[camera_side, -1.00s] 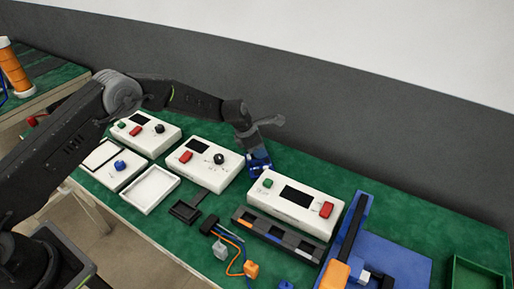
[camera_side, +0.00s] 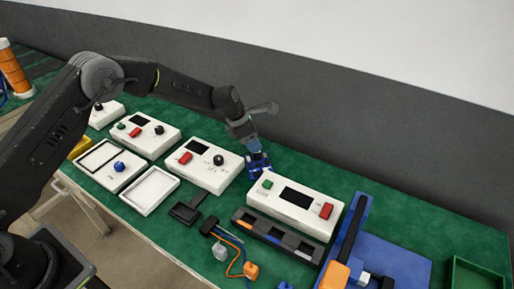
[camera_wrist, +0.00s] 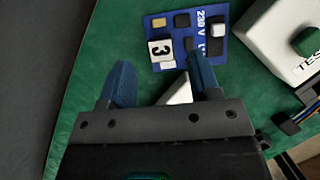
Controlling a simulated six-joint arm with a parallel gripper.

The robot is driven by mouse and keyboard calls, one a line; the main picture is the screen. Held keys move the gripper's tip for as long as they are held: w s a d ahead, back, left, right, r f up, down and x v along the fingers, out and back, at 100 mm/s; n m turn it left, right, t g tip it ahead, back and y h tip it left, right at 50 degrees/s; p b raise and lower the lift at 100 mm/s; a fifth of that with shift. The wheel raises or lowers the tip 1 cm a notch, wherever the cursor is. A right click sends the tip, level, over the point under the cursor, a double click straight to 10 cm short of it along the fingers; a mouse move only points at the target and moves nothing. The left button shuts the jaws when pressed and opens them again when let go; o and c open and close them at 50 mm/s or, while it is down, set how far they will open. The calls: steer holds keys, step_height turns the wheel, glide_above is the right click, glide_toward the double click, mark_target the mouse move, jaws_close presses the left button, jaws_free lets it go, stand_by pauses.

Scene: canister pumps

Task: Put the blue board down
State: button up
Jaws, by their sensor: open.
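The blue board (camera_wrist: 208,50) lies on the green mat in the wrist view, with dark chips, a white tag marked 3 and "230 V" lettering. In the side view the board (camera_side: 259,168) sits between two white boxes. My gripper (camera_wrist: 160,85) is open, with its blue fingertips apart at the near edge of the board. The right finger overlaps the board's edge in the picture; I cannot tell whether it touches. In the side view my gripper (camera_side: 254,148) is just above and behind the board.
A white box (camera_side: 295,204) with a red switch stands to the right of the board, and another white box (camera_side: 204,165) to the left. A black slotted rack (camera_side: 278,236) and loose wires (camera_side: 234,255) lie in front. Green mat behind the boxes is bare.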

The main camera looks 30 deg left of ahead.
steer(key=v, duration=0.7)
steer(key=s+a+r+m+t+y, duration=0.1)
steer(key=s+a+r+m, duration=0.2)
steer(key=s+r+m, duration=1.25)
steer(key=s+a+r+m+y, duration=0.1)
steer(key=s+m, duration=0.4)
steer(key=s, duration=0.6)
steer(key=s+a+r+m+t+y, duration=0.1)
steer(key=s+m, duration=0.4)
steer(key=s, duration=0.5)
steer(key=shift+s+a+r+m, duration=0.4)
steer(key=shift+a+r, duration=0.2)
steer(key=shift+r, duration=0.3)
steer(key=shift+o, duration=0.2)
steer(key=shift+s+a+f+m, duration=0.1)
steer(key=shift+s+f+m, duration=0.1)
steer(key=shift+s+m, duration=0.2)
